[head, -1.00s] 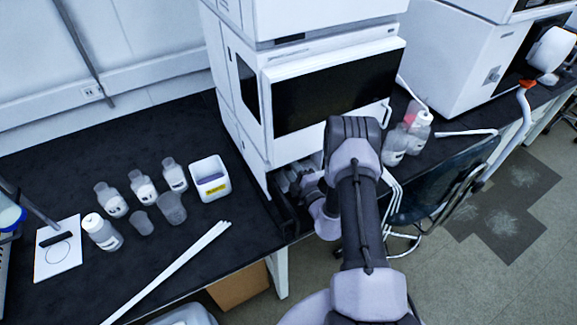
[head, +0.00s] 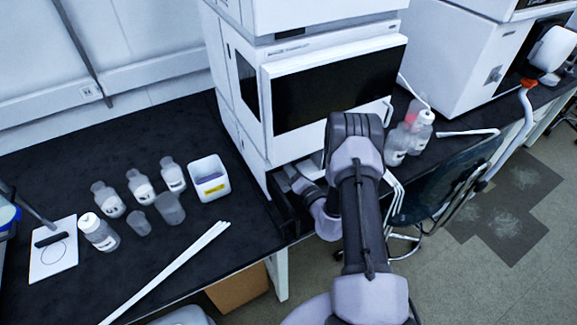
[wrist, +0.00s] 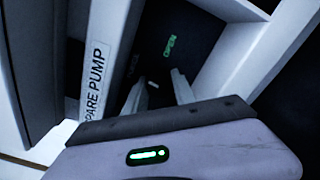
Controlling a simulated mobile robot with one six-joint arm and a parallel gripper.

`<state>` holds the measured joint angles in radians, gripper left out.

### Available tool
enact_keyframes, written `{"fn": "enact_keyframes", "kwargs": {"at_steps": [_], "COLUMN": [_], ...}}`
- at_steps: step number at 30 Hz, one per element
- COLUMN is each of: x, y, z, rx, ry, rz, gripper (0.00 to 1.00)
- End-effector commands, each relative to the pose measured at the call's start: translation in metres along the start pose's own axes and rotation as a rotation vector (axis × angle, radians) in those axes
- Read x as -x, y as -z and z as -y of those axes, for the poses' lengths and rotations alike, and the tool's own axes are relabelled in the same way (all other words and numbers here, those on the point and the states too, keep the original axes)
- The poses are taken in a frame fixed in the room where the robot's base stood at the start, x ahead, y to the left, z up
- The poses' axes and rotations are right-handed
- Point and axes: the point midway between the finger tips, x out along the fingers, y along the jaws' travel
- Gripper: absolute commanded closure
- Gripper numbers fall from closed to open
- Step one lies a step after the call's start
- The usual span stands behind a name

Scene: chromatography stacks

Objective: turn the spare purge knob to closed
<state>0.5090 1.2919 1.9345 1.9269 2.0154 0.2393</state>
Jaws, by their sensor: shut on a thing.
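The spare pump's dark front panel shows in the wrist view, with a "SPARE PUMP" label (wrist: 95,82), partly cut off, on the pale frame at left. A green "OPEN" mark (wrist: 170,45) and a faint "PURGE" lettering (wrist: 133,64) are on the panel. The spare purge knob (wrist: 160,92) is dark and hard to tell from the panel. My gripper (wrist: 161,88) is shut on it, with one pale finger on each side. Its pointer angle is unclear. In the head view my wrist reaches into the low opening of the white instrument stack (head: 255,150), and the fingertips are hidden.
Bottles (head: 142,188), beakers and a white bin (head: 208,178) stand on the black bench at left. White rods (head: 170,270) lie near its front edge. More bottles (head: 396,146) stand right of the stack. A chair (head: 430,190) is close to my arm's right.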

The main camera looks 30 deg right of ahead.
Motion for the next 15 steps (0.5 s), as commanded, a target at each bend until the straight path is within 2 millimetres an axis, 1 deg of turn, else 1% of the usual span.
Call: {"fn": "enact_keyframes", "kwargs": {"at_steps": [6,15], "x": [0.0,-0.0001], "y": [0.0001,-0.0004], "z": [0.0007,0.0003], "rx": [0.108,0.176], "ry": [0.0,0.0], "rz": [0.0,0.001], "gripper": [1.0,1.0]}}
